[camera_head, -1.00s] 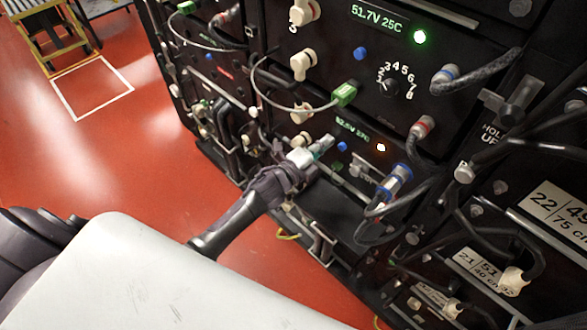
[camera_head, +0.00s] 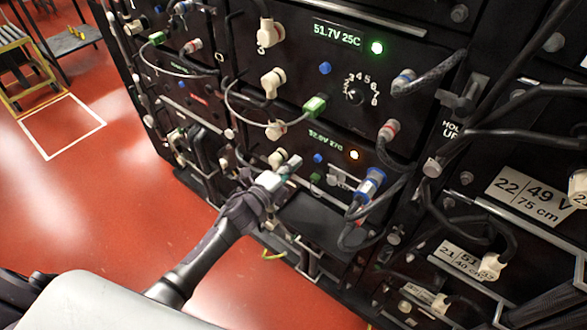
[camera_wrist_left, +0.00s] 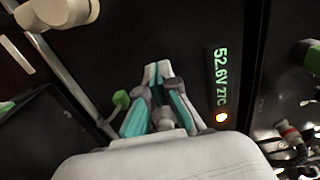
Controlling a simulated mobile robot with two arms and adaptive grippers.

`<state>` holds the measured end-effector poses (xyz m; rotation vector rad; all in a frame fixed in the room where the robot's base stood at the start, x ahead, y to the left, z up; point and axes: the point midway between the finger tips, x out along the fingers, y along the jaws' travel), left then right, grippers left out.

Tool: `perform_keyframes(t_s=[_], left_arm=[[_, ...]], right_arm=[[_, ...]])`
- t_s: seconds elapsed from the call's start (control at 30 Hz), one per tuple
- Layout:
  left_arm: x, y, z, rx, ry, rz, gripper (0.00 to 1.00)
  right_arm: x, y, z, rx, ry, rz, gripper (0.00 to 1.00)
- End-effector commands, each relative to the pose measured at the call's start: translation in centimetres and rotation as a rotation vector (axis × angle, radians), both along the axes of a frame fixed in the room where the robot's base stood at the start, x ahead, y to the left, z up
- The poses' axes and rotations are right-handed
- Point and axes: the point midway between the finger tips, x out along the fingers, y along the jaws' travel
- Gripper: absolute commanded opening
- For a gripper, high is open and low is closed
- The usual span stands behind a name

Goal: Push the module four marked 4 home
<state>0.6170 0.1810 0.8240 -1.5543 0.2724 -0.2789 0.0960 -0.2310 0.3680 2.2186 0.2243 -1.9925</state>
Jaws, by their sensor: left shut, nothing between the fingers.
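The module with the green 52.6V readout (camera_head: 326,138) and an amber light (camera_head: 354,155) has a dark front in the rack. I cannot make out a 4 on it. In the left wrist view the readout (camera_wrist_left: 220,75) runs sideways, with the amber light below it. My left gripper (camera_head: 293,164) is shut and empty at this front, left of the blue button (camera_head: 318,158). In the left wrist view its teal-sided fingertips (camera_wrist_left: 157,75) are together just before the dark face. I cannot tell whether they touch it. My right gripper is not in view.
Above is a module with a 51.7V readout (camera_head: 337,35) and green light. A blue-collared plug (camera_head: 369,186) with black cables stands out at right of the amber light. A cream plug (camera_head: 273,82) and a green cable plug (camera_head: 315,105) are near. Red floor (camera_head: 110,210) is clear at left.

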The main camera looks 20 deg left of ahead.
Motion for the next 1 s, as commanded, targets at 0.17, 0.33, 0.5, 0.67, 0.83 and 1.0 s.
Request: perform_keyframes(t_s=[0.17, 0.33, 0.5, 0.67, 0.83, 1.0], left_arm=[[-3.1, 1.1, -0.3, 0.003, 0.004, -0.001, 0.0], [-6.0, 2.1, -0.4, 0.003, 0.004, -0.002, 0.0], [-8.4, 3.0, -0.4, 0.003, 0.004, -0.002, 0.0], [-9.4, 3.4, -0.3, 0.002, 0.003, -0.002, 0.0], [-9.6, 3.5, -0.2, 0.001, 0.004, -0.001, 0.0], [-9.9, 4.4, -4.3, -0.066, 0.111, 0.048, 0.0]], right_arm=[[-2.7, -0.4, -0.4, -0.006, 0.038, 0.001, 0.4], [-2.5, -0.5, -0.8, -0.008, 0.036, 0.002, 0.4], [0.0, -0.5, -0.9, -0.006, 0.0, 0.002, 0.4], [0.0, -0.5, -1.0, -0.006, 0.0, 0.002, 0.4], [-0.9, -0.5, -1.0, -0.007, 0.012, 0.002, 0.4], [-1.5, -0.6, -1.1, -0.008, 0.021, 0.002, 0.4]])
